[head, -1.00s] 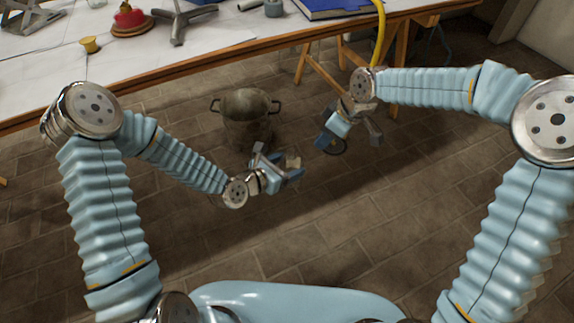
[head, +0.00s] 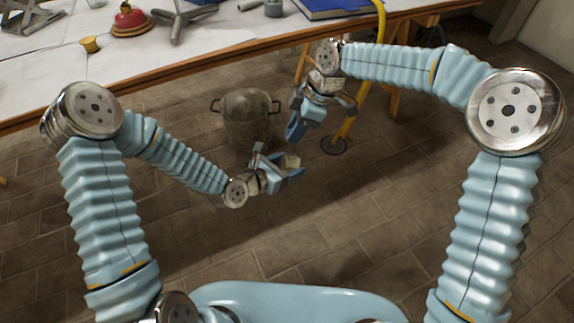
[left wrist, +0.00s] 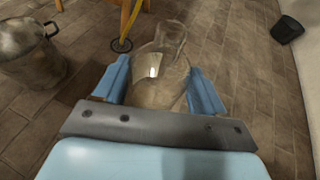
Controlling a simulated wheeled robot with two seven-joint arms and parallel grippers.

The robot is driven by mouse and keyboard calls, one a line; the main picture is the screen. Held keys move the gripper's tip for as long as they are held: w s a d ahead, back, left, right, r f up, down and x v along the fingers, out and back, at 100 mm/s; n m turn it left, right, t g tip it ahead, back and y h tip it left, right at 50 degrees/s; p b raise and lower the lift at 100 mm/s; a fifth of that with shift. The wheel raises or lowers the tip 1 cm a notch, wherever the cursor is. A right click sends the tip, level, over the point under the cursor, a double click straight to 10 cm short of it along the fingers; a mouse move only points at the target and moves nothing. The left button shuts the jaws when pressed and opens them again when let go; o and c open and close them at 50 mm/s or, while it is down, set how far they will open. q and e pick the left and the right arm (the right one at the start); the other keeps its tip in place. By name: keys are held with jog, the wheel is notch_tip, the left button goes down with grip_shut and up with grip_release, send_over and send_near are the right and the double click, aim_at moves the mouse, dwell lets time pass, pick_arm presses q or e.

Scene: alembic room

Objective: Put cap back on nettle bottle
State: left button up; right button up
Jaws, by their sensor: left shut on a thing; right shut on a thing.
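The nettle bottle is a clear glass bottle (left wrist: 172,88) with a pale label, between the blue fingers in the left wrist view. Its neck points away from that camera. My left gripper (head: 280,170) is shut on its body above the floor, and the bottle is barely discernible in the head view. My right gripper (head: 318,118) is up and to the right of the left one, apart from the bottle, fingers pointing down. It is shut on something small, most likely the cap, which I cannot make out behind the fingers.
A metal pot (head: 246,112) with two handles stands on the floor behind my grippers. The worktable (head: 225,60) is at the back. A dark bin (left wrist: 287,30) stands by the wall.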

aim_at(292, 151)
jog(key=shift+f, duration=1.65)
jog(key=shift+f, duration=0.8)
jog(key=shift+f, duration=0.55)
